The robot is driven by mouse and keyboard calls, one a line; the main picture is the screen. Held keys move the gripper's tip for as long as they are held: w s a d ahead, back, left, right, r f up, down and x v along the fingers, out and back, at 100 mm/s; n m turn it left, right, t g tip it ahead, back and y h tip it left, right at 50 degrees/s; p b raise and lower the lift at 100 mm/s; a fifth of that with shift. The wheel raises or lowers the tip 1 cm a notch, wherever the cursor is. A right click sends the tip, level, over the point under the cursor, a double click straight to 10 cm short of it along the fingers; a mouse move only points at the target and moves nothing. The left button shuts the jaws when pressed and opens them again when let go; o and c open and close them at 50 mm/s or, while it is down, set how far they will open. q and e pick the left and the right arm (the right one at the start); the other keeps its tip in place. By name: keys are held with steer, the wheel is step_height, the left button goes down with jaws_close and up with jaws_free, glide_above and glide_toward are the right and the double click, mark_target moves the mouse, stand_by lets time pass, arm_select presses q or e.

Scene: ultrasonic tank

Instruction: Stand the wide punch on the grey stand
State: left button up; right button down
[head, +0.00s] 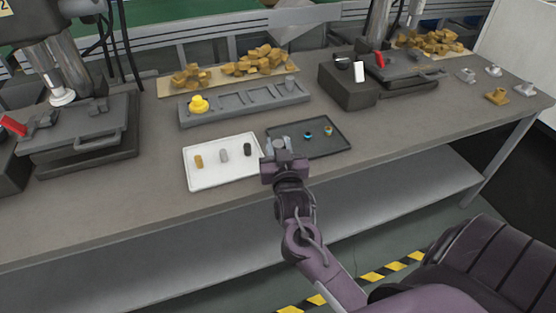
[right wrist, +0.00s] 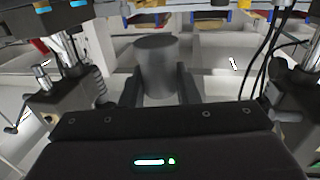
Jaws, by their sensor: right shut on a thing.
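My right gripper (head: 284,145) is shut on a grey cylinder, seemingly the wide punch, above the front edge of the dark tray. In the right wrist view the cylinder (right wrist: 158,68) stands upright between the two fingers (right wrist: 160,95); its lower end is hidden behind the gripper body. A small grey piece, probably the grey stand (head: 290,83), sits at the right end of the long grey rack (head: 245,117). A yellow stand-like piece (head: 198,104) sits at the rack's left end. The gripper is apart from both. My left gripper is not in view.
A white tray (head: 192,180) with three small cylinders lies left of the gripper. The dark tray (head: 335,127) holds small pieces. Presses (head: 80,140) stand at the left and back right. Several small stands (head: 497,96) are far right. Bare table lies right of the dark tray.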

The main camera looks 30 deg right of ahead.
steer(key=shift+f, duration=2.55)
steer(key=shift+f, duration=0.15)
steer(key=c, duration=1.1)
jaws_free()
steer(key=b+v, duration=0.1)
steer(key=v, duration=1.1)
